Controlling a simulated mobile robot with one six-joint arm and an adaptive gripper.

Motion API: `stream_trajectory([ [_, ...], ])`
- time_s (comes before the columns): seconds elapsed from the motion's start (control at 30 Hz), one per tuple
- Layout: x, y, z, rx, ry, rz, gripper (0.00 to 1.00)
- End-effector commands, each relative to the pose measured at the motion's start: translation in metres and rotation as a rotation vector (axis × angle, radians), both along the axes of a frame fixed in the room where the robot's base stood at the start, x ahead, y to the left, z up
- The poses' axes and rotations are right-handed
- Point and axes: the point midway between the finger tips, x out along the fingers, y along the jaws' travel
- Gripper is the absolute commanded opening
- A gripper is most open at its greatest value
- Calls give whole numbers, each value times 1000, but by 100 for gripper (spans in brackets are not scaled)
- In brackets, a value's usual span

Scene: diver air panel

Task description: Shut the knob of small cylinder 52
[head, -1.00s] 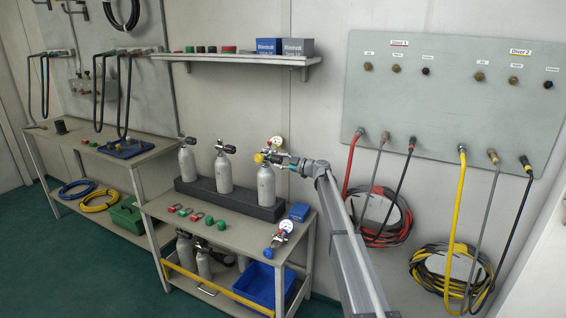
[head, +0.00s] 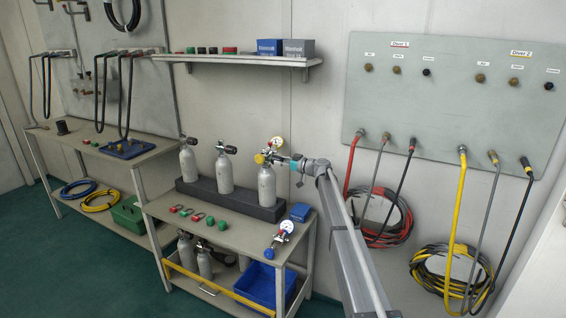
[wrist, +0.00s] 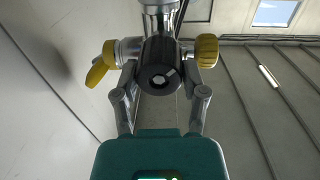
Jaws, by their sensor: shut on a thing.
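Three grey cylinders stand upright in a dark rack. My gripper (head: 287,160) is at the valve of the rightmost cylinder (head: 266,186); no number on it is readable. In the wrist view, a round black knob (wrist: 160,66) with a pale centre faces me. My gripper's two fingers (wrist: 160,80) are shut on this knob from either side. A yellow wing-shaped part (wrist: 101,65) is left of the knob and a yellow ribbed cap (wrist: 206,50) is right of it. A gauge (head: 277,143) sits above the valve.
The other two cylinders (head: 188,165) (head: 224,172) stand to the left. A shelf (head: 240,58) is above. A hose panel (head: 450,100) is on the right wall.

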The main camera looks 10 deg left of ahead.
Motion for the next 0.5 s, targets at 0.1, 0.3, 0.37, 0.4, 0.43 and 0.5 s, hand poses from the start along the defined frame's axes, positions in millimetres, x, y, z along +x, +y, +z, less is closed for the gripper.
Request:
stream_trajectory([
  [0.1,0,1,0,35,102,3,8],
  [0.3,0,1,0,100,281,2,8],
  [0.37,0,0,0,118,335,2,8],
  [0.4,0,0,0,132,371,2,8],
  [0.43,1,0,0,141,397,2,8],
  [0.5,1,0,0,164,461,2,8],
])
